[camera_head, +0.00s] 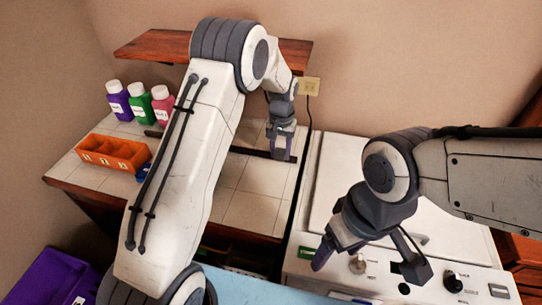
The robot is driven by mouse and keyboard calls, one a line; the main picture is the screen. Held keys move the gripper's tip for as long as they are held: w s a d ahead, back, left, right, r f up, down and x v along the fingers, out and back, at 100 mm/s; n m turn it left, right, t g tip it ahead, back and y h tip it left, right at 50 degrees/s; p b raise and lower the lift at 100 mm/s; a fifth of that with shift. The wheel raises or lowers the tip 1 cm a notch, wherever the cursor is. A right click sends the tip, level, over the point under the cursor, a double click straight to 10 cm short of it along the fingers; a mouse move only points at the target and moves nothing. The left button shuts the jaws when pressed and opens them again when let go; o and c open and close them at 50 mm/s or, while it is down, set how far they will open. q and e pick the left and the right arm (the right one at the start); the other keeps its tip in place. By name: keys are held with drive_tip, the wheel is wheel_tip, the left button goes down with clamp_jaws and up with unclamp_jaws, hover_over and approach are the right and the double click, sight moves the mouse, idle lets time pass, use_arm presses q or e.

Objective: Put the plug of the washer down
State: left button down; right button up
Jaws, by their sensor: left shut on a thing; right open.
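The washer (335,190) is the white machine at the right, with knobs on its front panel. A beige wall outlet (309,86) is above the counter, and a dark cord (310,115) hangs below it toward the washer's back edge. My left gripper (279,155) points down over the tiled counter, left of the cord, near the wall. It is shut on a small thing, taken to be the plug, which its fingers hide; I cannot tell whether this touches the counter. My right gripper (365,265) is open and empty over the washer's front panel.
An orange bin (112,153) and purple, green and pink bottles (140,105) stand on the counter's left. A wooden shelf (150,46) is on the wall above. A purple crate (50,280) is at lower left. Bare tiles (245,180) lie in front of my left gripper.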

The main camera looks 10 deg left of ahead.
sight(271, 168)
use_arm(q)
drive_tip(key=a+f, duration=0.1)
drive_tip(key=w+a+f, duration=0.1)
drive_tip(key=a, duration=0.1)
drive_tip(key=shift+w+p, duration=0.1)
drive_tip(key=shift+p, duration=0.25)
wheel_tip(271, 168, down, 4)
drive_tip(key=shift+a+r+p, duration=0.1)
drive_tip(key=shift+p, duration=0.65)
drive_tip(key=shift+f, duration=0.2)
drive_tip(key=shift+f+b, duration=0.55)
drive_tip(key=shift+c, duration=2.1)
unclamp_jaws()
